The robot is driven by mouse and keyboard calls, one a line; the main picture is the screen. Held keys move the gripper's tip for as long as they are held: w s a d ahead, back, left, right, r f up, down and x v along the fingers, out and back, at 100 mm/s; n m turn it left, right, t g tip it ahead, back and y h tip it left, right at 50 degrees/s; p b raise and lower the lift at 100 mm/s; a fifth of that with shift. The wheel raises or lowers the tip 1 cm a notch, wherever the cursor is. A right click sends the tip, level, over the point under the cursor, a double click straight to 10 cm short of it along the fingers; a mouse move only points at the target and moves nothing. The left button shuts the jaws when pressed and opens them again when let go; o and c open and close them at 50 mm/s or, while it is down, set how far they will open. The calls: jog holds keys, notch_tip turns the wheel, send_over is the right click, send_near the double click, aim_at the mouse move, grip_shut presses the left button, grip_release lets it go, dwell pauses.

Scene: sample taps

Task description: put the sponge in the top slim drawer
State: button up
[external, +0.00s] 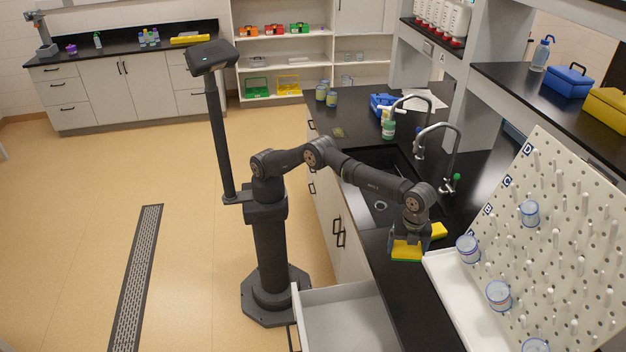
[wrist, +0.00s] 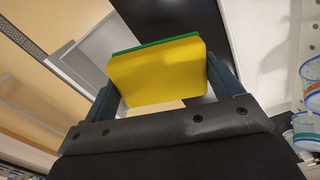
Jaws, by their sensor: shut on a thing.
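My gripper (external: 408,240) is shut on a yellow sponge with a green layer (external: 406,250). In the wrist view the sponge (wrist: 158,75) sits between the two fingers of my gripper (wrist: 165,80). I hold it over the black counter near its front edge, by the sink; the exact height is hard to tell. A pulled-out drawer (external: 345,318) with a light grey inside stands open below the counter, at the bottom of the external view. The part of it that shows looks empty. It also shows at the upper left of the wrist view (wrist: 98,45).
A second yellow item (external: 438,230) lies behind my gripper. A white tray (external: 462,300) and pegboard (external: 570,215) with several jars stand right of the counter strip. The sink (external: 378,178) with curved taps (external: 446,150) is behind. Floor beside the drawer is clear.

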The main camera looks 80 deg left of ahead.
jog(key=s+d+f, duration=0.4)
jog(key=s+f, duration=0.1)
jog(key=s, duration=0.2)
jog(key=n, duration=0.3)
send_over(350, 317)
notch_tip(350, 317, down, 25)
jog(key=shift+f, duration=1.9)
jog(key=shift+f, duration=0.2)
jog(key=o, duration=0.8)
jog(key=shift+r, duration=0.1)
